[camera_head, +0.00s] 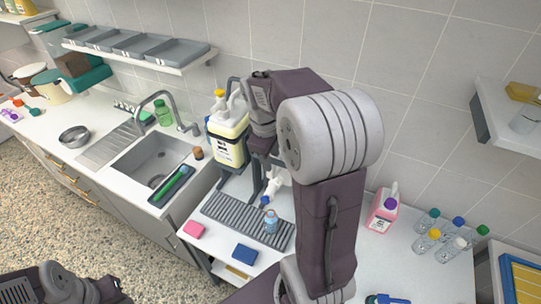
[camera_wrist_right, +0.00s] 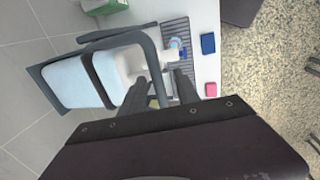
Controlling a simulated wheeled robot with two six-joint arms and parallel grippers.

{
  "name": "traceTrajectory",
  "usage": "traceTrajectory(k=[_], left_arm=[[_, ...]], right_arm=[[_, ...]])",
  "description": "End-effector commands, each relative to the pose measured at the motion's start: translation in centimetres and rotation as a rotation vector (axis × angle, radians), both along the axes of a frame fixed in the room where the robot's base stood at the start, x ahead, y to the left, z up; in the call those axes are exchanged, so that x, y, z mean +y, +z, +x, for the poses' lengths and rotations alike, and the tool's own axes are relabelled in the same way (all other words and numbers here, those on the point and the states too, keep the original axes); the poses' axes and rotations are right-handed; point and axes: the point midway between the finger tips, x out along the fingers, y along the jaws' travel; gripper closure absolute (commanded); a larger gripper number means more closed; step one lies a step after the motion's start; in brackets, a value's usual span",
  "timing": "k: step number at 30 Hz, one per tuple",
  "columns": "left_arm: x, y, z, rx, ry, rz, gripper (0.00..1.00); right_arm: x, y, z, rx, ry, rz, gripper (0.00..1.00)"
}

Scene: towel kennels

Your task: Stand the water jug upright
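The water jug (camera_head: 279,177) is mostly hidden behind my right arm in the head view; its white neck and blue cap show, tipped low over the grey slatted tray. In the right wrist view its pale blue body (camera_wrist_right: 68,84) lies within a dark tilting frame (camera_wrist_right: 103,77), with the neck over the tray. My right gripper (camera_wrist_right: 160,76) is at the frame, its two fingers apart on either side of a dark frame bar, with no clear grip visible. In the head view my arm largely hides this gripper. My left arm shows at the lower left, without its fingers.
A cream jug with a yellow cap (camera_head: 228,132) stands left of the frame. Pink (camera_head: 194,229) and blue (camera_head: 244,254) sponges lie in front. A pink jug (camera_head: 382,210) and several small bottles stand right.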

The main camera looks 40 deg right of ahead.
Motion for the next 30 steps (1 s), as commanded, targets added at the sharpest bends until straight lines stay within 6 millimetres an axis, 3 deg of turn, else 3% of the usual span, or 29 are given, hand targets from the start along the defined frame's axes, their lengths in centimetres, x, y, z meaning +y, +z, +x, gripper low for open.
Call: traceTrajectory(k=[2, 5, 6, 30], left_arm=[[0.00, -0.01, 0.00, 0.000, 0.000, 0.000, 0.64], [0.00, -0.01, 0.00, 0.000, 0.000, 0.000, 0.64], [0.00, -0.01, 0.00, 0.000, 0.000, 0.000, 0.64], [0.00, 0.00, 0.01, 0.000, 0.000, 0.000, 0.64]], right_arm=[[-0.01, 0.00, 0.00, 0.000, 0.000, 0.000, 0.68], [-0.01, 0.00, 0.00, 0.000, 0.000, 0.000, 0.96], [-0.02, 0.01, 0.01, 0.000, 0.000, 0.000, 1.00], [-0.01, 0.08, 0.03, -0.001, 0.000, 0.000, 1.00]])
